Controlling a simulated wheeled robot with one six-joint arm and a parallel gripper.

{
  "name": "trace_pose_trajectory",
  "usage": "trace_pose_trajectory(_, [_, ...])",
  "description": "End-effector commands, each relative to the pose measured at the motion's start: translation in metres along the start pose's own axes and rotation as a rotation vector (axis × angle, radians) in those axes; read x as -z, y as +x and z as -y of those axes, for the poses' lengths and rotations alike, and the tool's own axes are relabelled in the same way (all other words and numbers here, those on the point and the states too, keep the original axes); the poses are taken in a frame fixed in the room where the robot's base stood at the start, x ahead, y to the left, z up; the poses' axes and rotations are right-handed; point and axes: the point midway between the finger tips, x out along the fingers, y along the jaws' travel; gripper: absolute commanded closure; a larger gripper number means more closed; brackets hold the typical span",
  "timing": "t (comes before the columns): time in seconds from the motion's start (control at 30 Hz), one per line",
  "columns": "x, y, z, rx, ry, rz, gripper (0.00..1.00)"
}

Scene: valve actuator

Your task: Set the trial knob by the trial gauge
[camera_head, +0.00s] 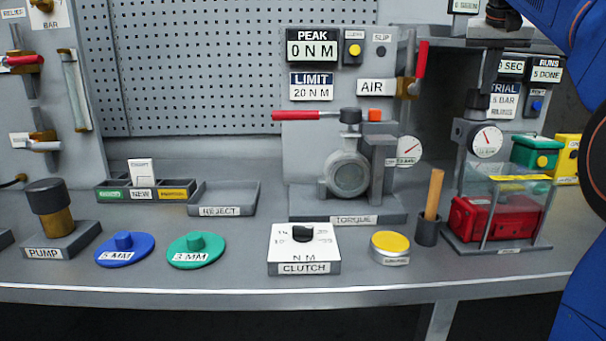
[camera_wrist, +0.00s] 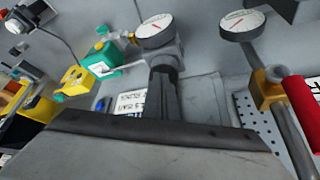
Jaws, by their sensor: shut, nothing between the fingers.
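The trial gauge (camera_head: 487,141) is a round white dial with a red needle, left of the TRIAL 5 BAR sign (camera_head: 503,101). It also shows in the wrist view (camera_wrist: 154,30). Its scale is too small to read. A dark grey fitting (camera_head: 461,133) stands beside the gauge. My gripper (camera_head: 480,112) reaches down from the upper right, its dark fingers shut and empty just above this fitting. In the wrist view the fingers (camera_wrist: 163,74) end close to the gauge. The trial knob is not clearly visible; the fingers appear to cover it. I cannot tell whether they touch it.
A clear-walled box with a red unit (camera_head: 495,218) stands below the gauge. A green box (camera_head: 536,151) and a yellow box (camera_head: 566,158) are to the right. A red-handled valve (camera_head: 420,62) and a second gauge (camera_head: 409,151) are to the left.

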Motion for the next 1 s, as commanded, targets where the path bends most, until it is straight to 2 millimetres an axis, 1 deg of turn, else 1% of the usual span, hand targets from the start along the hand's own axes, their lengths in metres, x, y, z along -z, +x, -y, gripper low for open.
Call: trace_pose_trajectory(1.0, [0.000, 0.000, 0.020, 0.001, -0.001, -0.001, 1.00])
